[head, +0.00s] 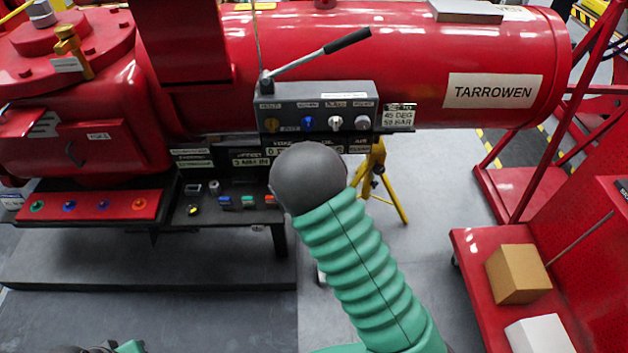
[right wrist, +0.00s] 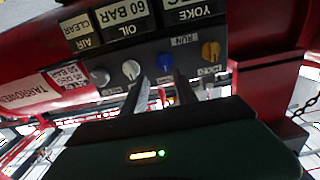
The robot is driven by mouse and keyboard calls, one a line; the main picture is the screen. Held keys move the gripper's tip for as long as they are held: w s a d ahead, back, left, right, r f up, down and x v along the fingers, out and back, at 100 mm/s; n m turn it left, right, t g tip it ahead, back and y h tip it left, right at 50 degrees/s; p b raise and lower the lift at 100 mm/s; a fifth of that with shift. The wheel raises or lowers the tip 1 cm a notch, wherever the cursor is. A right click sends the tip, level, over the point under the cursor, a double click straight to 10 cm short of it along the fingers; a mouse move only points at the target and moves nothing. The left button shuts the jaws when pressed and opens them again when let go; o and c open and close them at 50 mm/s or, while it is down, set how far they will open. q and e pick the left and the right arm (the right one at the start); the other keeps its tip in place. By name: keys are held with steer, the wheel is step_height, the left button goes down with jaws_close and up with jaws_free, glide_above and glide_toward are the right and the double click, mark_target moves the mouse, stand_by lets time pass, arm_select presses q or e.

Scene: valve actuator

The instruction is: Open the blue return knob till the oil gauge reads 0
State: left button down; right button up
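The blue knob (head: 308,124) is on the grey valve block (head: 375,96), between a yellow and a white knob. In the right wrist view, which is upside down, the blue knob (right wrist: 163,64) lies at the gap between my right gripper's (right wrist: 161,80) two dark fingertips. The fingers are apart; I cannot tell whether they touch the knob. The oil readout (right wrist: 143,13) shows 60 BAR. In the head view my green right arm and its dark wrist hide the right gripper and part of the readouts. My left gripper is out of view.
A yellow knob (right wrist: 210,51) and a white knob (right wrist: 131,69) flank the blue one closely. A black-handled lever (head: 347,41) sticks up from the block. A red cart with a cardboard box (head: 517,274) stands at the right. A button panel (head: 88,206) is at the left.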

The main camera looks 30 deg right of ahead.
steer(key=v, duration=1)
steer(key=shift+a+b, duration=0.25)
steer(key=shift+b, duration=0.1)
steer(key=shift+w+f, duration=0.1)
steer(key=shift+w, duration=0.05)
steer(key=shift+d, duration=0.1)
